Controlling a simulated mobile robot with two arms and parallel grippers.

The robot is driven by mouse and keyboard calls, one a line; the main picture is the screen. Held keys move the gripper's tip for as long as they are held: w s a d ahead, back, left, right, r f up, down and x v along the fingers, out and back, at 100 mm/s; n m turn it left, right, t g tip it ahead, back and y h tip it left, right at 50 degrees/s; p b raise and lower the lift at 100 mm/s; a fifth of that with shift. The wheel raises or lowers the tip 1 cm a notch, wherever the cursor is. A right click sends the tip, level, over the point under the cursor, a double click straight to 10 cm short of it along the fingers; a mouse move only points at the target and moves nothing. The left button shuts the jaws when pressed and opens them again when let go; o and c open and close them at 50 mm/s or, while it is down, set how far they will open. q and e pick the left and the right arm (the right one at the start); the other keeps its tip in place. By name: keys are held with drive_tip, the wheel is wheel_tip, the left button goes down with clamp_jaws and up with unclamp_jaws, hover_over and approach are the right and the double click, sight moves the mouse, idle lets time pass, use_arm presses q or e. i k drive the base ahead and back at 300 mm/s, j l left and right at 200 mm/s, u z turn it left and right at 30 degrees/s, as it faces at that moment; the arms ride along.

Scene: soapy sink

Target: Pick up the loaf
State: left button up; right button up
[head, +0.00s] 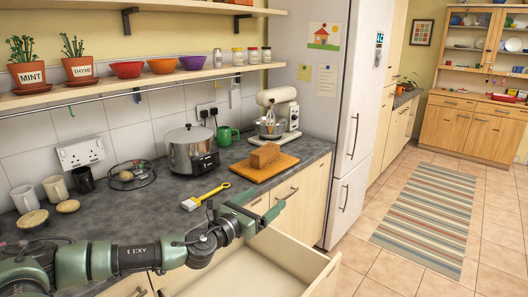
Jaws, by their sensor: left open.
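The brown loaf (265,156) sits on a wooden cutting board (279,168) on the dark counter, in front of the stand mixer. My left gripper (277,203) reaches in from the left, low over the counter's front edge near the open drawer. It is open with nothing between its fingers. It is apart from the loaf, nearer to me. My right gripper is not in view.
An open, empty-looking drawer (262,262) juts out below my left gripper. A yellow-handled brush (205,196) lies on the counter left of the board. A slow cooker (190,150) and a cream stand mixer (278,112) stand behind. The tall fridge (310,110) is at the right.

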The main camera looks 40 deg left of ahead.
sight(260, 157)
drive_tip(key=i+j, duration=0.8)
drive_tip(key=j, duration=0.25)
drive_tip(key=i+j, duration=0.35)
drive_tip(key=j, duration=0.15)
